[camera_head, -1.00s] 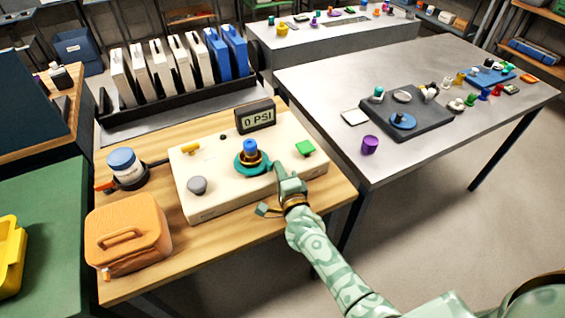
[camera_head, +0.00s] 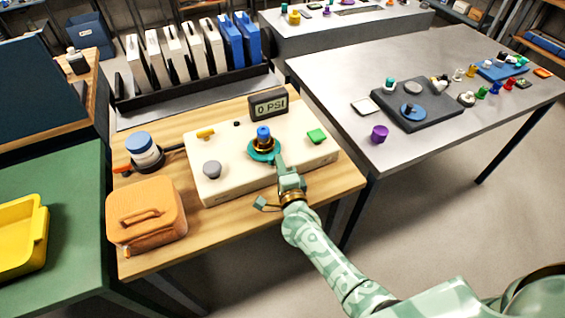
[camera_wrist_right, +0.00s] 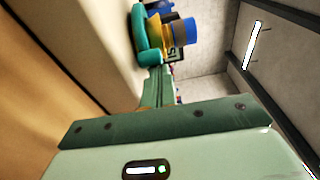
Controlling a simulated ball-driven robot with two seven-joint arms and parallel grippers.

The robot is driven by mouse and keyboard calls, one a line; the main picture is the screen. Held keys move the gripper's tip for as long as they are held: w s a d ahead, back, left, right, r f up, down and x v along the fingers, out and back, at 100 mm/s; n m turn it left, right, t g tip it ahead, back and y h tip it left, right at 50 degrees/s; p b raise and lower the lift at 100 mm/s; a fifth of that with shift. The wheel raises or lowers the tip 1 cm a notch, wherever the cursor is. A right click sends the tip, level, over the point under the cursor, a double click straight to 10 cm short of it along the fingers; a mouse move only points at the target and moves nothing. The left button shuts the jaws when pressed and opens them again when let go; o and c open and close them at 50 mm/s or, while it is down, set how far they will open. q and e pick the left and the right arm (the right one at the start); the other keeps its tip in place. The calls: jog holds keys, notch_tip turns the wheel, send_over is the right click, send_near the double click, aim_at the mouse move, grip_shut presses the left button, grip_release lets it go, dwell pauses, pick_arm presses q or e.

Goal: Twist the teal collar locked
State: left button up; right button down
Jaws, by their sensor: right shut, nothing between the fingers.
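The teal collar (camera_head: 262,151) sits on the cream box (camera_head: 226,184), around the base of a fitting with a brass ring and a blue top (camera_head: 264,133). In the right wrist view the collar (camera_wrist_right: 141,35) shows at the top, with the blue top (camera_wrist_right: 185,31) to its right. My right gripper (camera_head: 279,160) is shut and empty. Its fingertips are at the front right edge of the collar; I cannot tell whether they touch it. In the right wrist view the shut fingers (camera_wrist_right: 158,72) point at the collar. My left gripper is not in view.
The box also carries a grey knob (camera_head: 212,169), a green block (camera_head: 317,136) and a yellow piece (camera_head: 205,133). A display (camera_head: 269,105) behind reads 0 PSI. An orange case (camera_head: 146,228) and a blue-lidded jar (camera_head: 141,146) stand left of the box.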

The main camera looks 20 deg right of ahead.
jog(key=shift+s+a+f+y, duration=0.1)
jog(key=shift+a+f+y, duration=0.05)
jog(key=shift+a, duration=0.3)
jog(key=shift+s+a+f+y, duration=0.1)
jog(key=shift+a+f+y, duration=0.05)
jog(key=shift+a, duration=0.25)
jog(key=shift+s, duration=0.5)
jog(key=s, duration=0.2)
jog(key=s+p, duration=0.1)
jog(key=s, duration=0.3)
jog(key=shift+s+a+r+p, duration=0.25)
jog(key=shift+a+r+p, duration=0.05)
jog(key=shift+r+p, duration=0.1)
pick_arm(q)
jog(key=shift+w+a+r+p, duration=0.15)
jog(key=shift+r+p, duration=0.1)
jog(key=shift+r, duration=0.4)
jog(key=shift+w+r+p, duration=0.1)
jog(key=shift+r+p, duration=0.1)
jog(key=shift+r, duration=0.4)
pick_arm(e)
jog(key=s+d, duration=0.1)
jog(key=s, duration=0.7)
jog(key=shift+s+d+f, duration=0.2)
jog(key=shift+d, duration=0.05)
